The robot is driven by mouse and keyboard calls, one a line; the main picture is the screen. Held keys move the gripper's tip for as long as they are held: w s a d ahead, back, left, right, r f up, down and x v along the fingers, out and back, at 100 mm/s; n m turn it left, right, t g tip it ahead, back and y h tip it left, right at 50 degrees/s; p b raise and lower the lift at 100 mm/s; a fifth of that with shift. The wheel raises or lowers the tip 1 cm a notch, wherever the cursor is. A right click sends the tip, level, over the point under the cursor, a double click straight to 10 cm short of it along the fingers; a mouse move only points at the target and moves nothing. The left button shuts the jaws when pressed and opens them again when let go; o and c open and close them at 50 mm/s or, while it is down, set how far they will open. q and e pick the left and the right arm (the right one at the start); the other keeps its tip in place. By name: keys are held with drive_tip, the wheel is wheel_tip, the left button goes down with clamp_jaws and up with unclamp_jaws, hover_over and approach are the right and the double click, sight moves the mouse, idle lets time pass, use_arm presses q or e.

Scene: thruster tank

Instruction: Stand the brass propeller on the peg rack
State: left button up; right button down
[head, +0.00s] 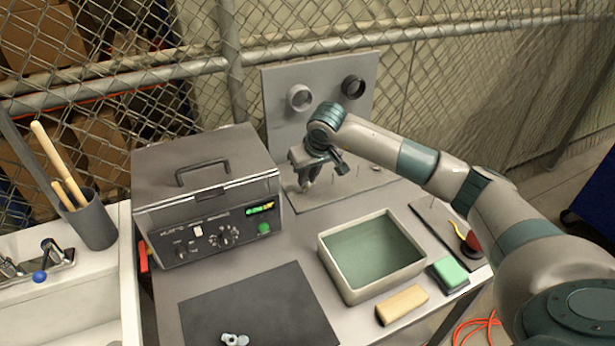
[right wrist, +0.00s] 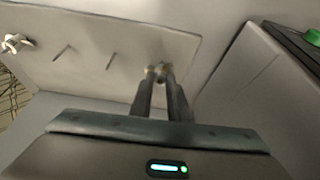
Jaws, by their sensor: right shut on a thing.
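My right gripper (head: 308,178) is shut on a small brownish thing, likely the brass propeller (head: 306,186), over the left part of the peg rack (head: 342,193). In the right wrist view the fingers (right wrist: 160,88) pinch the brass propeller (right wrist: 157,71) at their tips. The fingers hide part of it, and I cannot tell whether it touches a peg. The rack (right wrist: 90,78) shows two bare thin pegs there, and a silvery propeller (right wrist: 16,43) sits at its far end. My left gripper is out of view.
A grey machine with a handle (head: 205,185) stands left of the rack. An upright board with two rings (head: 325,90) rises behind. A water tank (head: 340,283) is in front, with tan (head: 402,305) and green (head: 448,272) blocks beside it. Silvery parts (head: 234,339) lie on a dark mat (head: 255,305).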

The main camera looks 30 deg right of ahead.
drive_tip(key=shift+f, duration=0.15)
idle(0.6)
drive_tip(key=shift+f+b, duration=0.25)
drive_tip(key=shift+b, duration=0.25)
drive_tip(key=shift+d+f+b, duration=0.25)
drive_tip(key=shift+f+b, duration=0.2)
drive_tip(key=c, duration=1.8)
unclamp_jaws()
drive_tip(key=shift+c, duration=0.2)
drive_tip(key=shift+o, duration=1.1)
drive_tip(key=shift+s+d+f, duration=0.1)
drive_tip(key=shift+d+f, duration=0.1)
drive_tip(key=shift+r, duration=0.1)
